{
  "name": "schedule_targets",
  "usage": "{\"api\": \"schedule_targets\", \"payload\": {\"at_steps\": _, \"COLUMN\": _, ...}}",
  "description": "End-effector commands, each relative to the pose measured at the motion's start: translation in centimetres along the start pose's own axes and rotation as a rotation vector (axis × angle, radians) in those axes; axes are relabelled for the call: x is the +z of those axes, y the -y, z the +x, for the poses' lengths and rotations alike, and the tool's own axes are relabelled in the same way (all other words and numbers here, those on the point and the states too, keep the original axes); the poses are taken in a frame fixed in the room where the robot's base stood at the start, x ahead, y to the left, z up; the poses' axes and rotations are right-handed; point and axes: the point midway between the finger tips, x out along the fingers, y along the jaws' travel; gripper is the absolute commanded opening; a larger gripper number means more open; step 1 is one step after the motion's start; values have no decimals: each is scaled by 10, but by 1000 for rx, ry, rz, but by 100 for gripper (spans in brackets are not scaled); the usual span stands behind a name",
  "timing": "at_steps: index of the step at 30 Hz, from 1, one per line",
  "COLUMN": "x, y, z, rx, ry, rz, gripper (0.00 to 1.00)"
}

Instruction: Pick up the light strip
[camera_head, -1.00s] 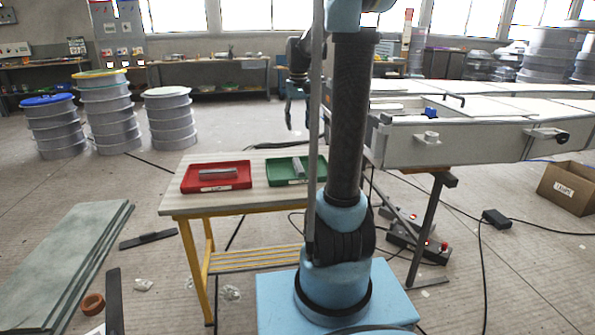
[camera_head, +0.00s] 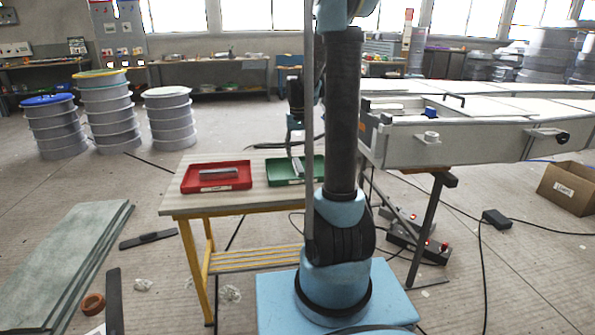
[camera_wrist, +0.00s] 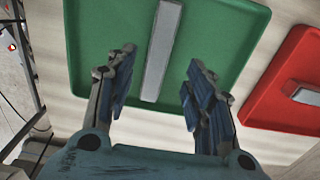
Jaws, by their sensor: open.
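A grey light strip (camera_wrist: 162,50) lies in the green tray (camera_wrist: 90,50) in the wrist view. It runs lengthwise between the fingers of my gripper (camera_wrist: 158,85), which is open and above the tray. The strip appears untouched by either finger. In the head view the green tray (camera_head: 283,172) stands on the table, partly hidden by my arm. A second grey strip (camera_head: 218,172) lies in the red tray (camera_head: 190,184) to its left; its end also shows at the right of the wrist view (camera_wrist: 307,96).
The trays rest on a pale table (camera_head: 180,205) with yellow legs. A long white mould (camera_head: 465,145) stands to the right, and a cardboard box (camera_head: 568,188) is on the floor. Spools (camera_head: 105,112) stand at the back left.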

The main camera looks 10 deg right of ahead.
Motion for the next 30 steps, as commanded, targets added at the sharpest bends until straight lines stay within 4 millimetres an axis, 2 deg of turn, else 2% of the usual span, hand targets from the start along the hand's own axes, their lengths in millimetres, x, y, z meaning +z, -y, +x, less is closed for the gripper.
{"api": "schedule_targets", "payload": {"at_steps": 5, "x": -1, "y": 0, "z": 8, "rx": 0, "ry": 0, "rz": 0, "gripper": 48}}
{"api": "schedule_targets", "payload": {"at_steps": 16, "x": -4, "y": -2, "z": 50, "rx": 0, "ry": 0, "rz": 0, "gripper": 48}}
{"api": "schedule_targets", "payload": {"at_steps": 26, "x": -4, "y": -2, "z": 55, "rx": 0, "ry": 0, "rz": 0, "gripper": 48}}
{"api": "schedule_targets", "payload": {"at_steps": 30, "x": -4, "y": -2, "z": 55, "rx": 0, "ry": 0, "rz": 0, "gripper": 19}}
